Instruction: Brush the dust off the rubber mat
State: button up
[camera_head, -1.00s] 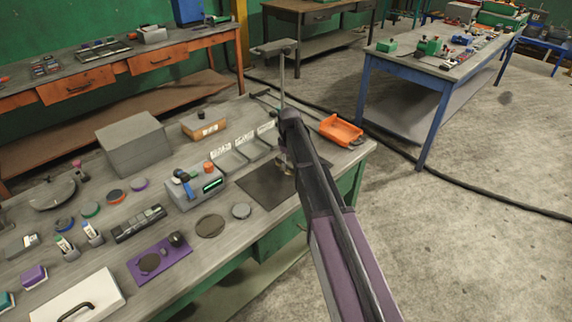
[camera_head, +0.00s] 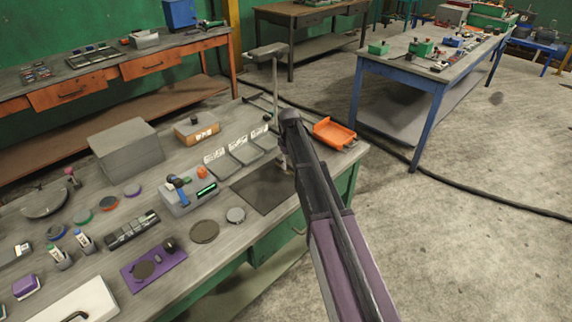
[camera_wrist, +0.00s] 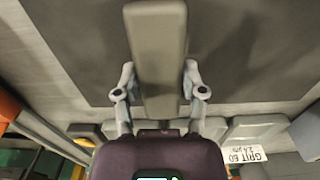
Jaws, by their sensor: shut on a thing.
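The dark rubber mat (camera_head: 262,190) lies flat on the grey workbench, partly hidden by my arm in the head view. In the wrist view the mat (camera_wrist: 250,60) fills much of the upper picture. The block reaches out over the mat. No bristles show, and I cannot tell whether it touches the mat. In the head view my arm hides most of the gripper. Dust cannot be made out clearly.
Labelled grey trays (camera_head: 240,148) stand behind the mat. An orange tray (camera_head: 333,134) sits at the bench's right end. A tall post with a grey head (camera_head: 268,52) rises behind my arm.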

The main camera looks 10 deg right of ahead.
jog(key=shift+w+d, duration=0.5)
jog(key=shift+d, duration=0.15)
jog(key=shift+s+d, duration=0.15)
jog(key=shift+s, duration=0.2)
jog(key=shift+s+d+f, duration=0.1)
jog(key=shift+s+d, duration=0.05)
jog(key=shift+s, duration=0.05)
jog(key=shift+c, duration=0.9)
jog(key=shift+s, duration=0.1)
jog(key=shift+s+a, duration=0.4)
jog(key=shift+a, duration=0.3)
jog(key=shift+s+a, duration=0.4)
jog(key=shift+a, duration=0.3)
